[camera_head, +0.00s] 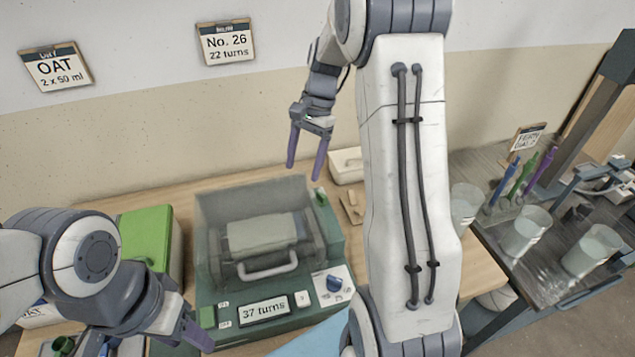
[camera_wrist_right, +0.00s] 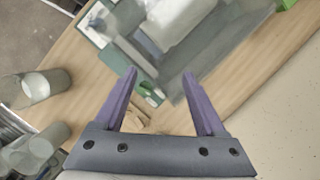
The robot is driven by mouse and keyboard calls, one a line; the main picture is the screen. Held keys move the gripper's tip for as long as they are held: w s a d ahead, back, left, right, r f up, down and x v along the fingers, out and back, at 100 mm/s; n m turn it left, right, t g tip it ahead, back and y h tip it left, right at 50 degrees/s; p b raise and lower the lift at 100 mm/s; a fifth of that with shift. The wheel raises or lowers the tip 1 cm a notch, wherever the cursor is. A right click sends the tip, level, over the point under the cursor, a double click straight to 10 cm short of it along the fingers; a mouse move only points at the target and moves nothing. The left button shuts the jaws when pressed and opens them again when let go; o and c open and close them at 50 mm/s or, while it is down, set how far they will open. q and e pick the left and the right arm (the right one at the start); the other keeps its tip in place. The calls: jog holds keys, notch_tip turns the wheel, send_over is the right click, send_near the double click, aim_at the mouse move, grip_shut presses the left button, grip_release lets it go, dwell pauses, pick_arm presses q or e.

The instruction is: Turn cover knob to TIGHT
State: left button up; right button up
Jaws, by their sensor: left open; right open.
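The cover knob is a blue knob (camera_head: 334,283) on a white dial plate at the front right of a green machine (camera_head: 215,285). The machine has a clear cover (camera_head: 222,209) over a roller and a display (camera_head: 264,310) reading "37 turns". The knob's setting is too small to read. My right gripper (camera_head: 303,178) is open and empty, raised above the back right of the machine; its purple fingers also show in the right wrist view (camera_wrist_right: 160,75). My left gripper (camera_head: 182,338) is at the front left, low and apart from the knob; its fingers are partly hidden.
A green box (camera_head: 146,236) stands left of the machine. A white box (camera_head: 346,165) and a small wooden piece (camera_head: 350,207) lie behind it to the right. Clear beakers (camera_head: 526,232) and coloured tools (camera_head: 527,172) stand on the right-hand table. My right arm crosses the middle.

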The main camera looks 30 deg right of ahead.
aim_at(322, 194)
jog(key=d+f+m, duration=0.2)
jog(key=d+m, duration=0.2)
jog(key=d, duration=0.5)
jog(key=shift+t+y, duration=0.3)
jog(key=shift+y, duration=0.1)
jog(key=x, duration=0.3)
jog(key=p+x, duration=0.1)
jog(key=x, duration=0.2)
jog(key=p+x, duration=0.1)
jog(key=x, duration=0.3)
jog(key=shift+w+f, duration=0.15)
jog(key=shift+w, duration=0.1)
jog(key=shift+c, duration=0.3)
grip_shut()
